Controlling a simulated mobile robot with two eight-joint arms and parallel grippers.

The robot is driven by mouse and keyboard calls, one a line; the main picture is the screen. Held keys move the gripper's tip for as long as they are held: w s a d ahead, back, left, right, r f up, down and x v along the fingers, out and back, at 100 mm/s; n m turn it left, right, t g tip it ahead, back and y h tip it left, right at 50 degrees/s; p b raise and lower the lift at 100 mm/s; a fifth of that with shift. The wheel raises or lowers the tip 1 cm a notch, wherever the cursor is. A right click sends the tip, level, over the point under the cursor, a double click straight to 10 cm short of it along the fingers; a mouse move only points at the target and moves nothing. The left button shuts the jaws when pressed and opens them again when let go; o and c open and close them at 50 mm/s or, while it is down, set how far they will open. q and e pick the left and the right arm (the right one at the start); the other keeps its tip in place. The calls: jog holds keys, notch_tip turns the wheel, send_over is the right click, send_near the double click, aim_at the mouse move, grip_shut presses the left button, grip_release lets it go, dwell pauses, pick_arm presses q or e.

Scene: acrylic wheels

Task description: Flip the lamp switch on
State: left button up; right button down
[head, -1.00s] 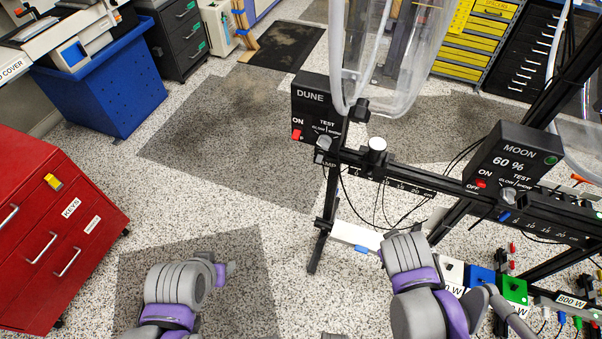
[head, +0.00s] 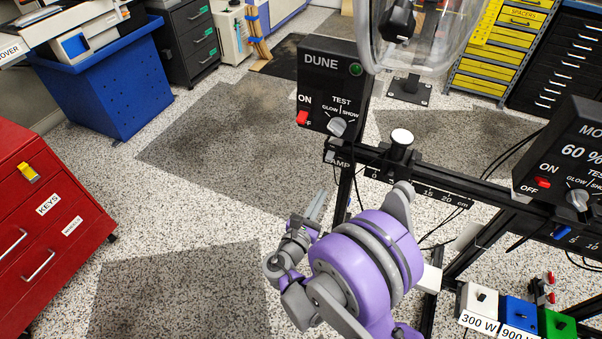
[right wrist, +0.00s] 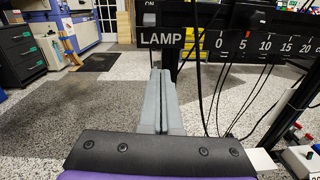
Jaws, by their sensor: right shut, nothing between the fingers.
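A plate lettered LAMP (head: 338,160) hangs at the left end of the black rail, below the DUNE box (head: 333,85). The plate also shows in the right wrist view (right wrist: 163,38). The DUNE box has a red ON/OFF switch (head: 302,118), a grey knob and a green light. My right gripper (head: 317,200) is below and left of the plate, apart from it. Its fingers (right wrist: 160,74) are together and empty, pointing toward the plate. My left gripper is out of view.
The MOON box (head: 560,160) with another red switch stands at the right on the rail (head: 450,183). Black cables hang below the rail. White, blue and green blocks (head: 478,303) sit lower right. A red cabinet (head: 50,200) stands left; speckled floor between is open.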

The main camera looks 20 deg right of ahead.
aim_at(330, 155)
jog(key=shift+w+a+f+n+t, duration=0.3)
jog(key=shift+w+a+n+t, duration=0.1)
jog(key=shift+a+n, duration=0.3)
jog(key=w+d+r+b, duration=0.1)
jog(key=w+d+r, duration=0.3)
jog(key=w+d, duration=0.1)
jog(key=shift+w+d, duration=0.35)
jog(key=shift+d, duration=0.35)
jog(key=shift+r, duration=0.1)
jog(key=shift+r, duration=0.1)
